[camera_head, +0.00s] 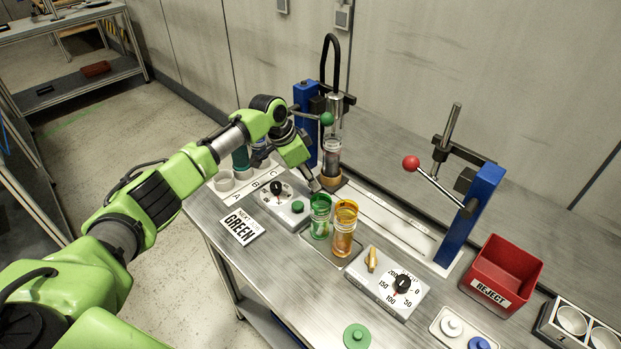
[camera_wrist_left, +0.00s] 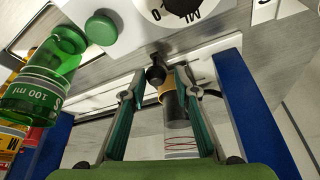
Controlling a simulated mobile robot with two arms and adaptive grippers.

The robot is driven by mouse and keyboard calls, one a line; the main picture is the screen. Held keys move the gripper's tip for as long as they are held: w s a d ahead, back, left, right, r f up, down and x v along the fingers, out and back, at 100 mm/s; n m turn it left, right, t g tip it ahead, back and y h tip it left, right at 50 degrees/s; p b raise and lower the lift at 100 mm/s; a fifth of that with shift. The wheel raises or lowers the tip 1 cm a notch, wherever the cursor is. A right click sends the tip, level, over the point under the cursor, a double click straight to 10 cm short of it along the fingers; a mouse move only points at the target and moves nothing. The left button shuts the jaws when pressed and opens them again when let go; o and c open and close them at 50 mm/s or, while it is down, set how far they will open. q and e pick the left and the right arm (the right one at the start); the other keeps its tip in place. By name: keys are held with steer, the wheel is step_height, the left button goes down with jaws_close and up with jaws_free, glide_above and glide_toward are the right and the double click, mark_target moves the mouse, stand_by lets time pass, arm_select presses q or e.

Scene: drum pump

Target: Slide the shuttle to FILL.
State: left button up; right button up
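A tan ring-shaped holder (camera_head: 331,181), which looks like the shuttle, sits at the left end of the white track (camera_head: 395,228), under the nozzle of the left blue post (camera_head: 306,122). It also shows in the left wrist view (camera_wrist_left: 164,91), with a clear cylinder behind it. A black knob (camera_wrist_left: 155,75) stands in front of the holder. My left gripper (camera_head: 314,185) is low at this end of the track. In the left wrist view its fingers (camera_wrist_left: 160,78) are open, with the knob between the tips and gaps visible. A FILL label is not readable. My right gripper is out of view.
Green (camera_head: 320,215) and orange (camera_head: 344,228) vials stand close in front of the track. Dial boxes (camera_head: 285,203) and (camera_head: 388,282) lie nearby. A second blue post (camera_head: 470,215) with a red-ball lever stands at the right end, beside a red reject bin (camera_head: 503,272).

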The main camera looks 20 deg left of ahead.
arm_select(q)
steer(key=shift+a, duration=0.1)
steer(key=v, duration=1.2)
steer(key=shift+w, duration=0.1)
